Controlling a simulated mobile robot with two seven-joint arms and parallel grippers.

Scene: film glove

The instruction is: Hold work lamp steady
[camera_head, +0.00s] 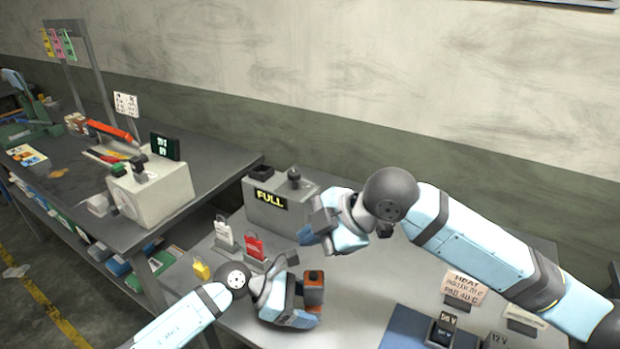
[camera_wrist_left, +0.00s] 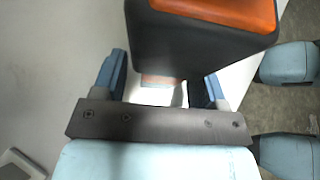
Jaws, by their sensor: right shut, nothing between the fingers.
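The work lamp (camera_head: 314,288) is a small black block with an orange top, above the front part of the bench. My left gripper (camera_head: 303,318) has its blue fingers on either side of the lamp's lower part. In the left wrist view the lamp (camera_wrist_left: 205,45) fills the upper middle, between and partly over the fingers of the left gripper (camera_wrist_left: 165,80); the contact is partly hidden. My right gripper (camera_head: 308,234) is shut and empty above the bench, behind the lamp, in front of the grey FULL box.
The grey box marked FULL (camera_head: 280,212) stands at the back. Red (camera_head: 254,246), white (camera_head: 224,234) and yellow (camera_head: 202,269) tags stand left of my grippers. A HEAT sign (camera_head: 465,286) and a blue mat (camera_head: 403,333) are at right. The bench between is clear.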

